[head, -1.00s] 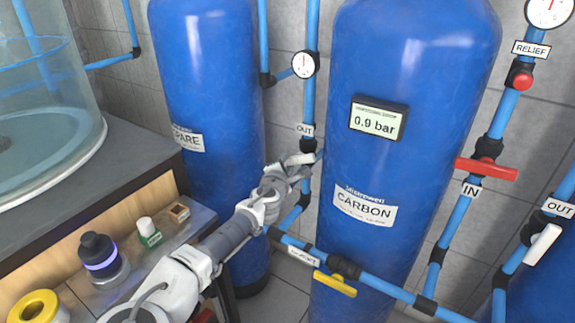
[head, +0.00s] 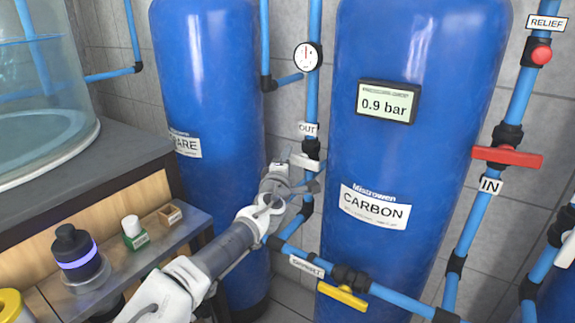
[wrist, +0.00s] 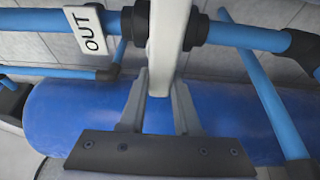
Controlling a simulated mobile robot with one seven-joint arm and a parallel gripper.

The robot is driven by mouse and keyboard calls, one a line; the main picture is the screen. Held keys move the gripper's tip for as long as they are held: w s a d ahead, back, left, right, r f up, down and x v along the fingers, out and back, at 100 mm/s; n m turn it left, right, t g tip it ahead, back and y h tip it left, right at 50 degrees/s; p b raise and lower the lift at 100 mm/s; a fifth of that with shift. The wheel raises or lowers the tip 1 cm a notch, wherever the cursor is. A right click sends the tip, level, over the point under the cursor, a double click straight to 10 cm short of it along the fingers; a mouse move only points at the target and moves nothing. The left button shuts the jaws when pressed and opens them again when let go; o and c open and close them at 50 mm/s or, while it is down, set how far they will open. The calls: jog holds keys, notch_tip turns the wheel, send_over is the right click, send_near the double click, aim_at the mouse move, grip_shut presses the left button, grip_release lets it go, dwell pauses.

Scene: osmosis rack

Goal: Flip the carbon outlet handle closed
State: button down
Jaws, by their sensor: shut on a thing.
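The carbon outlet handle is a white lever (wrist: 168,40) on the vertical blue pipe beside the blue CARBON tank (head: 375,150). In the wrist view it lies across the pipe at the black valve body (wrist: 194,27), next to the OUT label (wrist: 87,30). My gripper (wrist: 158,85) has its two fingers on either side of the lever's lower end and is shut on it. In the head view my gripper (head: 288,165) is at the handle (head: 304,162), just below the OUT label (head: 308,129); the fingertips are partly hidden there.
A gauge (head: 307,57) sits above the handle. A red handle (head: 507,156) is at the IN pipe and a yellow handle (head: 342,295) on the low pipe. The SPARE tank (head: 208,90) stands left. A shelf (head: 110,285) with small items is at lower left.

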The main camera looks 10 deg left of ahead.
dwell(0.3)
jog(key=c, duration=0.6)
grip_release()
